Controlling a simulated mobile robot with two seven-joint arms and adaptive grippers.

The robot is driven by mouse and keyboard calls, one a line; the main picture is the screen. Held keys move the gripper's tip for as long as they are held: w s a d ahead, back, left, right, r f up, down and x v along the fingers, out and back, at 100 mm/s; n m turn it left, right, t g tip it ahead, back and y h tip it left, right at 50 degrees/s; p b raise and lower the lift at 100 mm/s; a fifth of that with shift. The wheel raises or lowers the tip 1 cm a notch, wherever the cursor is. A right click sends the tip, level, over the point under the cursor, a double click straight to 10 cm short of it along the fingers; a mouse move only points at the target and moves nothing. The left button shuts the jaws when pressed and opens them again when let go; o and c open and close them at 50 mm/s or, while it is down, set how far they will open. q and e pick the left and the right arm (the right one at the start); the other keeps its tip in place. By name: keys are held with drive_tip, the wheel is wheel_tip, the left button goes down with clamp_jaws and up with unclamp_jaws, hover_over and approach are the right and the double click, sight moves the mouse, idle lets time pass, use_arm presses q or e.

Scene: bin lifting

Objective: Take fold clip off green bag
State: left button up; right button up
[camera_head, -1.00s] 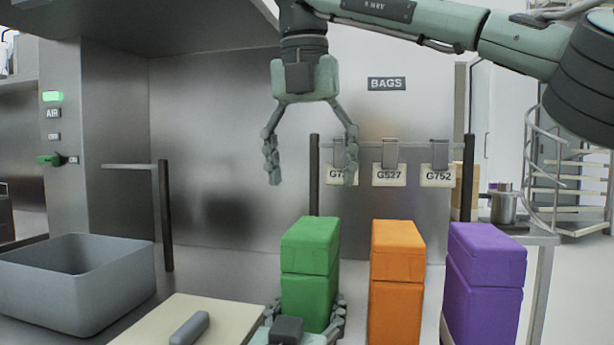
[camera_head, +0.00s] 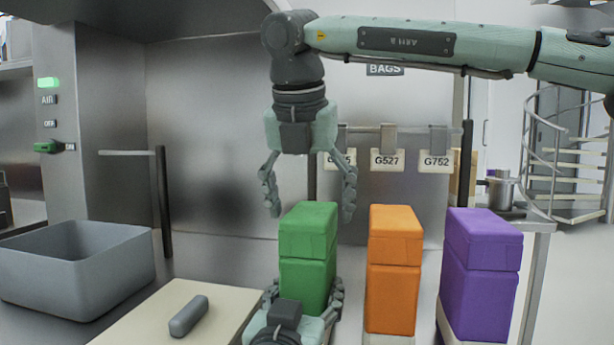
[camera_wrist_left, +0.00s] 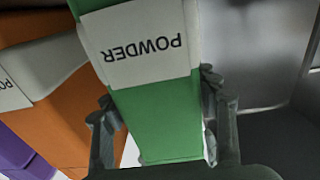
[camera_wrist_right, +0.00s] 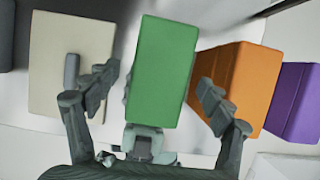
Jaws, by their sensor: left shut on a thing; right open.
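The green bag (camera_head: 307,245) stands upright with its top folded over. In the left wrist view the green bag (camera_wrist_left: 160,115) carries a white POWDER label (camera_wrist_left: 140,42). My left gripper (camera_head: 303,295) is shut on the lower part of the green bag, a finger on each side. My right gripper (camera_head: 309,212) is open and empty, pointing down, with its fingers either side of the bag's top. In the right wrist view the flat top of the green bag (camera_wrist_right: 163,70) lies between the open fingers. I cannot make out a fold clip for certain.
An orange bag (camera_head: 393,290) and a purple bag (camera_head: 480,290) stand to the right. A grey bar (camera_head: 188,316) lies on a cream board (camera_head: 150,318) at the left. A grey bin (camera_head: 75,275) stands farther left. Tags hang from a rail (camera_head: 405,128) behind.

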sight(314, 207)
drive_tip(key=shift+x, duration=1.2)
drive_tip(key=shift+c, duration=0.6)
drive_tip(key=c, duration=1.3)
drive_tip(key=shift+r, duration=0.3)
drive_tip(key=shift+r, duration=0.9)
drive_tip(key=shift+r, duration=1.95)
use_arm(q)
drive_tip(key=o, duration=1.8)
drive_tip(key=shift+c, duration=0.2)
